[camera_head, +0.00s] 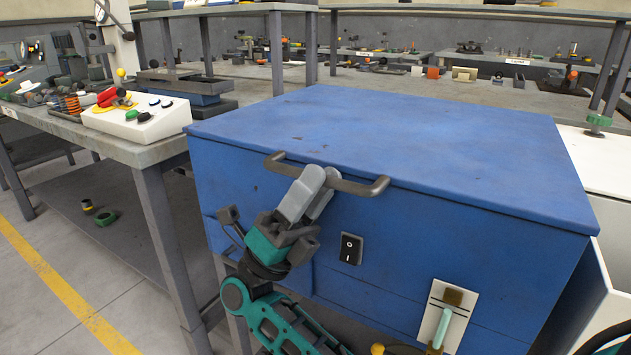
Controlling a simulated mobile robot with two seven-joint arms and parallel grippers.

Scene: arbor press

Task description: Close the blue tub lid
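The blue tub lid (390,135) lies flat on top of the blue tub (270,215), and no gap shows along the front edge. A dark bar handle (358,187) sticks out from the lid's front edge.
A black switch (350,249) and a lever plate (445,315) are on the tub's front, right of my gripper. A workbench (150,150) with a white button box (140,116) stands close on the left. A white surface (595,165) adjoins on the right.

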